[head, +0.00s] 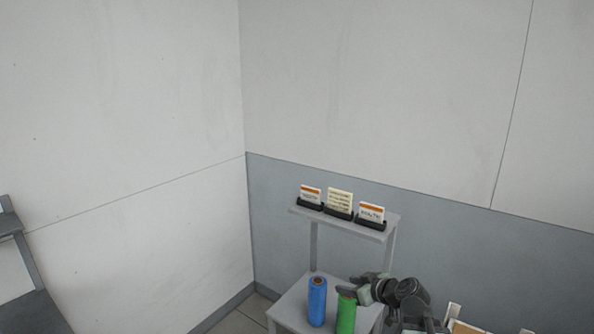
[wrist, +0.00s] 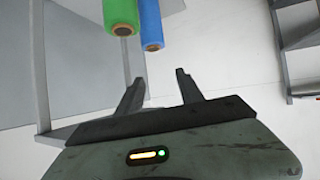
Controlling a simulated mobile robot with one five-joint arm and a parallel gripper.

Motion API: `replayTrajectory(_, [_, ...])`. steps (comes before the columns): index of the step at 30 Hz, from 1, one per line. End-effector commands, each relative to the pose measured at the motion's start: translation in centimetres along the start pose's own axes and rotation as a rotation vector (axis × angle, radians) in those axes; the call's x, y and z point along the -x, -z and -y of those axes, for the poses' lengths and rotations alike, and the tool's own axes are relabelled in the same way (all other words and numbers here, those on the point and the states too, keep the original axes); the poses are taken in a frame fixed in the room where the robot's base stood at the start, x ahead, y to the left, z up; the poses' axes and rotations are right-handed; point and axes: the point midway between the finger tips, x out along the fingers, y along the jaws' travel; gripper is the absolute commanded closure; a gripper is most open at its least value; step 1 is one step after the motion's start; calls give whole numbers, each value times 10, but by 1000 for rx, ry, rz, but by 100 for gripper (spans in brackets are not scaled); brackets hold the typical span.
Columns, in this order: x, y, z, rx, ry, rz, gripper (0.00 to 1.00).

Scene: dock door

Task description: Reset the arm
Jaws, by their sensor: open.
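My gripper (head: 350,288) is at the lower right of the head view, close to the top of a green roll (head: 346,315). In the wrist view its two fingers (wrist: 158,84) stand apart with nothing between them. The green roll (wrist: 120,14) and a blue roll (wrist: 150,25) show beyond the fingertips in the wrist view, at the top. The blue roll (head: 317,301) stands upright left of the green one in the head view. Part of the green roll is hidden behind my gripper.
The rolls stand on the lower shelf (head: 288,309) of a grey stand. Its upper shelf (head: 372,232) holds several labelled cards in black holders. Walls meet in a corner behind it. A grey rack (head: 30,305) stands at far left. White and tan items (head: 466,327) lie at bottom right.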

Motion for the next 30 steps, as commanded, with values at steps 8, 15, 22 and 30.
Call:
replayTrajectory(8, [-32,-123,134,-117,124,630,56])
replayTrajectory(15, [42,-187,108,-480,-213,1026,56])
replayTrajectory(22, [45,-189,110,-581,-262,1036,56])
replayTrajectory(30, [45,-189,110,-579,-259,1034,64])
